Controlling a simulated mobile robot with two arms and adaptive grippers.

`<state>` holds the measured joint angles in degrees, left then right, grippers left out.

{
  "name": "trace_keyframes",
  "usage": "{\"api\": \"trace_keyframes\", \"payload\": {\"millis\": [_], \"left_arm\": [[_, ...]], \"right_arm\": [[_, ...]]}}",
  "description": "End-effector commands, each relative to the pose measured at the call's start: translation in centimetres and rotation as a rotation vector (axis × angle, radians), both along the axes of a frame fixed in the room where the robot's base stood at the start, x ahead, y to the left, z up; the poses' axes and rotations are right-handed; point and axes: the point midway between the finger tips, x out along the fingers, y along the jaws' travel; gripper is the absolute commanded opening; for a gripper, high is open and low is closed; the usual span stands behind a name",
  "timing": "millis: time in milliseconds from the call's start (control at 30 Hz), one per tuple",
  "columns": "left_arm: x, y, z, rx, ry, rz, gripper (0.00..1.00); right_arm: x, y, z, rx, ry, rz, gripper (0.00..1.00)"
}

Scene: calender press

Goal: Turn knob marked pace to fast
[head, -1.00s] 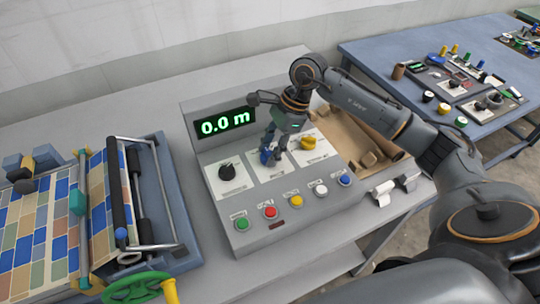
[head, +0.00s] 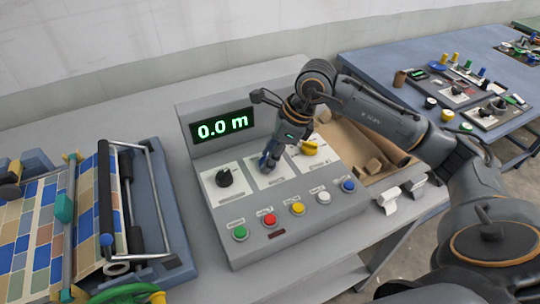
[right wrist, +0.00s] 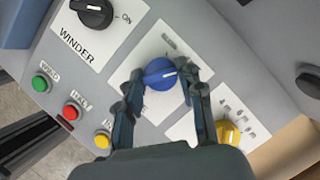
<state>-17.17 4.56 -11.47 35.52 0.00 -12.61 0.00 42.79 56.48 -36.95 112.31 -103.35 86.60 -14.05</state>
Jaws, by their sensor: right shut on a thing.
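A grey control panel (head: 300,230) carries three knobs on white plates. The middle knob is blue (right wrist: 160,73), with a white pointer line; the print on its plate is too blurred to read. My right gripper (head: 270,157) reaches down to it from above. In the right wrist view its fingers sit on both sides of the blue knob, shut on it. In the head view the fingers mostly hide this knob. My left gripper is not in view.
A black knob (head: 224,177) marked WINDER and a yellow knob (head: 309,149) flank the blue one. Several coloured buttons, such as the red one (head: 270,220), line the panel's front. The display (head: 223,126) reads 0.0 m. A roller machine (head: 150,215) stands left.

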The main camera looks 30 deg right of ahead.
Motion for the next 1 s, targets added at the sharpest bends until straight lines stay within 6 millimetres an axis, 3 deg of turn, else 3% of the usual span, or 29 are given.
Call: {"api": "trace_keyframes", "payload": {"millis": [267,300,400,767,1000], "left_arm": [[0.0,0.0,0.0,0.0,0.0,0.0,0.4],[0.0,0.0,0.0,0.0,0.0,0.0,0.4],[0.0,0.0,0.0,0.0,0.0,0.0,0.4],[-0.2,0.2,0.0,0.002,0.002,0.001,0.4],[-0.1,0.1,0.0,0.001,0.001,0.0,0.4]], "right_arm": [[0.0,-0.1,0.0,-0.001,0.001,-0.003,0.06],[0.0,-0.1,0.0,-0.001,0.001,-0.003,0.42],[0.0,-0.1,0.0,-0.001,0.0,-0.002,0.61],[0.0,-0.1,0.3,-0.001,-0.001,-0.002,0.61],[-0.7,-1.4,3.8,-0.002,-0.006,-0.004,0.61]]}}
